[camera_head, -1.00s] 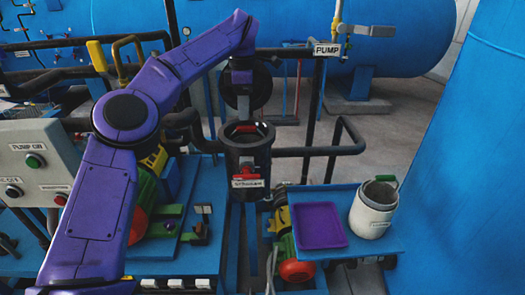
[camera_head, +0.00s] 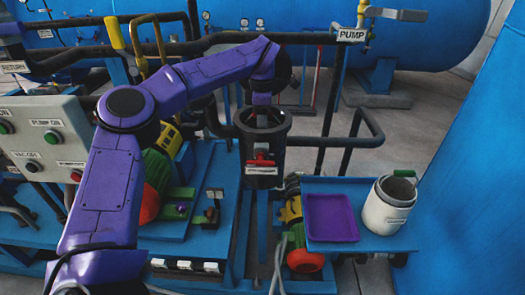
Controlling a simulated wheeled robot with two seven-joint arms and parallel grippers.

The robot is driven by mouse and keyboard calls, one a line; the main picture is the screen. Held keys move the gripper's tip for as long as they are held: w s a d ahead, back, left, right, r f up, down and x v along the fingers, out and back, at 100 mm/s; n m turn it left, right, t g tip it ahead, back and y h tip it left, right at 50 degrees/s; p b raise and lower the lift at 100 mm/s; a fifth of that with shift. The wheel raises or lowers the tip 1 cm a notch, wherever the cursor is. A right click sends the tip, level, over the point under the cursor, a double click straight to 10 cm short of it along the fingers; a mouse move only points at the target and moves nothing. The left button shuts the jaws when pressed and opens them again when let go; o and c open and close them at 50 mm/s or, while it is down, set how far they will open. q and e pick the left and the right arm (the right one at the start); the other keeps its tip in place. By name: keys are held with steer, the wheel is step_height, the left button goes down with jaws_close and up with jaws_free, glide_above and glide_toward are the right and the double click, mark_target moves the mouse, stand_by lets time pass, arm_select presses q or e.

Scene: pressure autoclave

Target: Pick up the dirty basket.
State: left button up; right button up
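The dark, round, open-topped strainer vessel (camera_head: 276,143) stands at the centre, with a red handle (camera_head: 261,161) and a label on its front. My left arm is purple and bends over from the left to end directly above the vessel mouth. My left gripper (camera_head: 263,119) points down at the mouth; its fingers are dark and hard to make out, and I cannot tell whether they touch anything. The dirty basket is not visible; the inside of the vessel is dark and covered by the gripper. My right gripper is not in view.
A blue side table (camera_head: 392,243) at the right holds a purple tray (camera_head: 331,218) and a whitish bucket (camera_head: 384,215) with a green-handled basket (camera_head: 402,180) inside. A grey control panel (camera_head: 42,138) is at the left. Dark pipes (camera_head: 352,142) run behind and beside the vessel.

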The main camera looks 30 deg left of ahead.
arm_select(q)
steer(key=shift+s+r, duration=0.1)
steer(key=shift+s, duration=0.05)
steer(key=shift+c, duration=1.2)
jaws_close()
steer(key=shift+d, duration=0.1)
